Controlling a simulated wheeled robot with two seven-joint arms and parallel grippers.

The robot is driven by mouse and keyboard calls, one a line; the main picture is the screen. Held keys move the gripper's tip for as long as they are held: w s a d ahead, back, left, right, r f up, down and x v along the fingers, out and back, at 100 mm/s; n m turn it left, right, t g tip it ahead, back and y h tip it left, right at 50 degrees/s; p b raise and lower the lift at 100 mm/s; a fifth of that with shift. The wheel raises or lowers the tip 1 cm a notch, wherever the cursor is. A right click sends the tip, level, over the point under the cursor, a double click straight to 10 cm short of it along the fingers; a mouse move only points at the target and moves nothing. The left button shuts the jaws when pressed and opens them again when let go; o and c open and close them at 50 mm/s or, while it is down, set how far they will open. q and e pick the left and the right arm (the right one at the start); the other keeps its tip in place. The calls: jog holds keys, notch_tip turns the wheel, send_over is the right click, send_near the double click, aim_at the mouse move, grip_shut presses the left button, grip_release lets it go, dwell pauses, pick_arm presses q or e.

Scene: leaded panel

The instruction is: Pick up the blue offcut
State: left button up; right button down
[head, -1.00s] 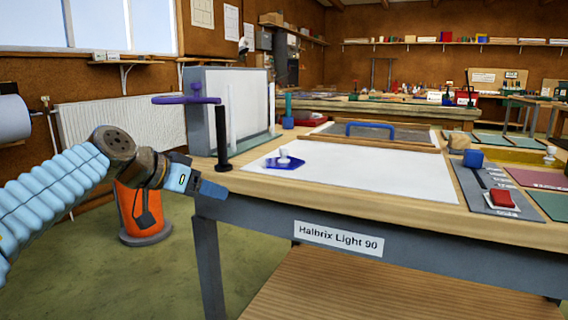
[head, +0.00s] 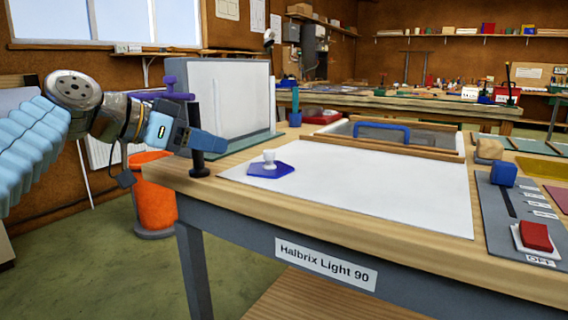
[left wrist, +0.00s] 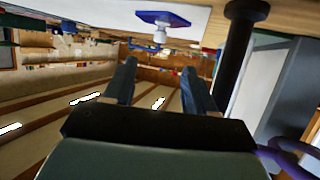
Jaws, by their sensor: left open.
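The blue offcut (head: 271,171) is a flat blue piece with a small white knob on top. It lies near the left end of the white panel (head: 350,190) on the bench. In the left wrist view the offcut (left wrist: 163,19) shows at the top, beyond the fingers. My left gripper (head: 218,146) is at the bench's left end, above the table and left of the offcut, apart from it. In the left wrist view its two fingers (left wrist: 160,85) are spread with nothing between them. My right gripper is not in view.
A grey upright box (head: 225,98) stands behind. A tray with a blue handle (head: 381,131) lies behind the panel. A blue block (head: 503,174) and red switch (head: 536,236) are right.

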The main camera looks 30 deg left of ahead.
pick_arm(q)
send_near(266, 151)
jog(key=w+f, duration=0.1)
jog(key=w+d+f, duration=0.1)
jog(key=shift+w+f, duration=0.2)
jog(key=shift+w, duration=0.15)
jog(key=x, duration=0.6)
jog(key=shift+w+r, duration=0.15)
jog(key=shift+r, duration=0.25)
jog(key=c, duration=1)
jog(key=shift+r, duration=0.15)
